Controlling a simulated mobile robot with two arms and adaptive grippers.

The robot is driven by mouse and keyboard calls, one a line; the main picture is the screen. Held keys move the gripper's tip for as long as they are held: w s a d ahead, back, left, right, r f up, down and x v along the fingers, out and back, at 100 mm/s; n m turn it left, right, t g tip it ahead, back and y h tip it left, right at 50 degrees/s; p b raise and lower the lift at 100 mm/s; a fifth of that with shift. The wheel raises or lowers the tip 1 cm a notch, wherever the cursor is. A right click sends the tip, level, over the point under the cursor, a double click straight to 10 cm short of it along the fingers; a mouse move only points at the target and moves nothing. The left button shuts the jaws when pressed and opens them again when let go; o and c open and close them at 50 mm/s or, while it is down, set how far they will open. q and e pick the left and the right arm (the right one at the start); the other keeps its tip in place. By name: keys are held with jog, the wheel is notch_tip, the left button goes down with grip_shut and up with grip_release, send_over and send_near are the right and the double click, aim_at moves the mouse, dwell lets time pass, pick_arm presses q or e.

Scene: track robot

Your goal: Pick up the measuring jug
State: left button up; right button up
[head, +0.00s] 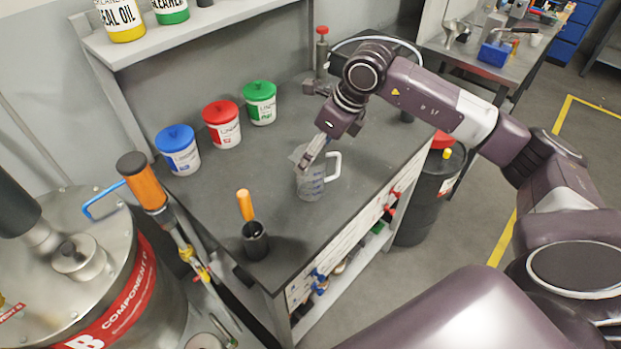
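The measuring jug (312,186) is clear with markings and a pale handle on its right side. It stands upright on the dark grey workbench (300,232). My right gripper (309,156) comes down from above, with its fingers at the jug's rim. A finger overlaps the upper part of the jug. I cannot tell whether the fingers are closed on the wall or only beside it. My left gripper is not in view.
Tubs with blue (178,150), red (221,124) and green (260,103) lids stand along the back. A dark cup with an orange-handled tool (255,240) stands near the front. A metal drum (85,265) is at left. Bare bench surrounds the jug.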

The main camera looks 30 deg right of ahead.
jog(key=p+x, duration=0.3)
jog(key=x, duration=0.3)
jog(key=shift+w+a, duration=0.1)
jog(key=shift+w, duration=0.05)
jog(key=shift+w+a+f, duration=0.1)
jog(key=shift+w+f, duration=0.1)
jog(key=shift+f, duration=0.5)
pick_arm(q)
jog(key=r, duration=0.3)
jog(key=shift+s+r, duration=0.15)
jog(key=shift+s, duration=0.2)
pick_arm(e)
jog(key=c, duration=1.3)
